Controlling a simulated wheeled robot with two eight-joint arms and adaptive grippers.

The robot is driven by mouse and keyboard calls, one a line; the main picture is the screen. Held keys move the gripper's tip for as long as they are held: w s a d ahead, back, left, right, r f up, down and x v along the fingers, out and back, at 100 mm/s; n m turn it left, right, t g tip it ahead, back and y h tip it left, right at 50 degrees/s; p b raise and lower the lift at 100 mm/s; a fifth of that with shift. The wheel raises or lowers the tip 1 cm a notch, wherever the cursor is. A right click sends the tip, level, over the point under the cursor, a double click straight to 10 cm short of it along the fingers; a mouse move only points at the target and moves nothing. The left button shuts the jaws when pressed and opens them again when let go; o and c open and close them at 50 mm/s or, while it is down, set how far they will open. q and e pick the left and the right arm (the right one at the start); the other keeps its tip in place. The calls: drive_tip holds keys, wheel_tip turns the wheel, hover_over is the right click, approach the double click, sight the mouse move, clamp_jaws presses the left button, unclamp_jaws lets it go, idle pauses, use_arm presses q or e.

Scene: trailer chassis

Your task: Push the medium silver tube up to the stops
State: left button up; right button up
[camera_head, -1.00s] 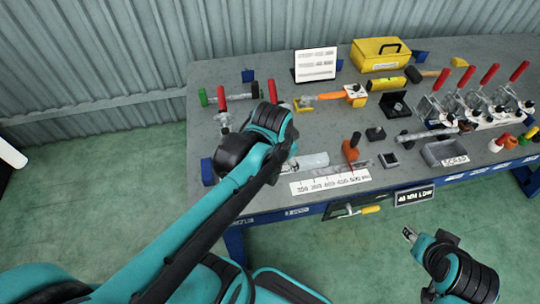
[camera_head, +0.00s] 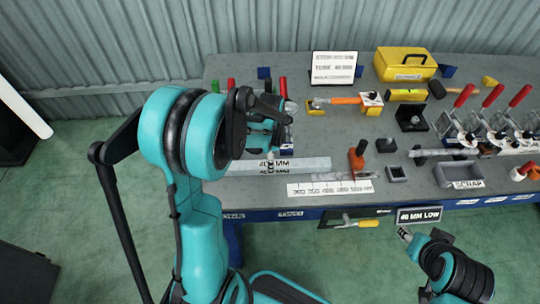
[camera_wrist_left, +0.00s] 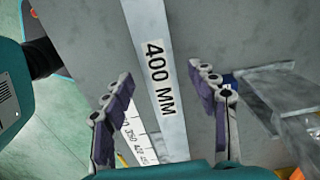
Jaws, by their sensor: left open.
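A long flat-faced silver tube marked 400 MM (camera_head: 305,164) lies on the grey bench (camera_head: 225,120) near its front edge, left of centre. In the left wrist view this tube (camera_wrist_left: 150,50) runs between the two fingers of my left gripper (camera_wrist_left: 160,80), which is open. I see no finger clamped on the tube. In the head view my left arm and hand hide the tube's surroundings and the bench's left part. My right gripper (camera_head: 405,233) is low, in front of the bench, far from the tube; its jaws are too small to read. I cannot make out the stops.
A white ruler strip (camera_head: 330,189) lies in front of the tube. An orange-handled upright tool (camera_head: 357,160) stands right of it. Red-handled clamps (camera_head: 490,97) and a scrap tray (camera_head: 458,174) are at the right. A grey metal piece (camera_wrist_left: 270,90) is beside the right finger.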

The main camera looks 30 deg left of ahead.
sight(264, 164)
use_arm(q)
drive_tip(key=shift+f+b, duration=0.4)
drive_tip(key=shift+f, duration=1)
clamp_jaws()
drive_tip(key=shift+s+a, duration=0.55)
drive_tip(key=shift+a, duration=0.35)
drive_tip(key=shift+w+a+b, duration=0.15)
drive_tip(key=shift+w+a, duration=0.4)
drive_tip(key=shift+w, duration=0.3)
drive_tip(key=shift+w+a+b, duration=0.15)
drive_tip(key=shift+w+a, duration=0.4)
drive_tip(key=shift+w, duration=0.3)
unclamp_jaws()
